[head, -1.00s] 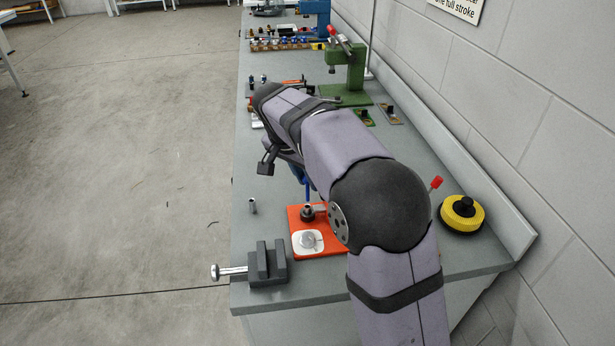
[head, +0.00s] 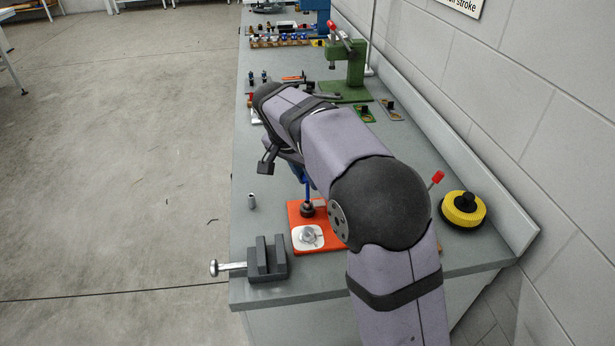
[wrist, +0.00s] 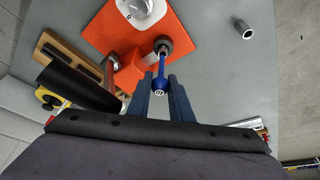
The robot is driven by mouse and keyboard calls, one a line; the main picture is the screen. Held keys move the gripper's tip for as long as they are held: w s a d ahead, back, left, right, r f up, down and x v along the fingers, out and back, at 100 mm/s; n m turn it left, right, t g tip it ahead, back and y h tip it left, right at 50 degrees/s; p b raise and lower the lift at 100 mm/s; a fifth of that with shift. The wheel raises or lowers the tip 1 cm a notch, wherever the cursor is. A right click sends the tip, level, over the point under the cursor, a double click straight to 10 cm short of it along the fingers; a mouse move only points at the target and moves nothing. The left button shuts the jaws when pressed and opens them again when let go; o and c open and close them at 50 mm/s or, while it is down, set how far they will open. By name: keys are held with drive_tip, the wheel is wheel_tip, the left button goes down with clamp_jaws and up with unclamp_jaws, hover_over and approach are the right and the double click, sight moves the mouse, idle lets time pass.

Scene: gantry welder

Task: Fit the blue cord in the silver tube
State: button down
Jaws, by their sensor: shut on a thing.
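The blue cord (wrist: 161,68) is held upright between the fingers of my gripper (wrist: 160,92), which is shut on it. It also shows in the head view (head: 307,190), below my arm. Its lower end is at a dark round holder (head: 307,209) on the orange base; I cannot tell whether it is inside or just above the opening. The holder also shows in the wrist view (wrist: 164,43), with a pale rim in its opening. A small silver tube (head: 252,200) stands apart on the bench left of the base, seen also in the wrist view (wrist: 244,29).
The orange base (head: 296,215) carries a white plate with a clear disc (head: 308,237). A grey vise (head: 267,262) stands in front. A yellow-and-black round thing (head: 463,209) is at right, a green press (head: 347,72) farther back. Bench left of the base is mostly clear.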

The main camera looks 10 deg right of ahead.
drive_tip(key=shift+f+b, duration=0.7)
drive_tip(key=shift+f, duration=0.35)
drive_tip(key=c, duration=1.5)
unclamp_jaws()
drive_tip(key=shift+v, duration=3.8)
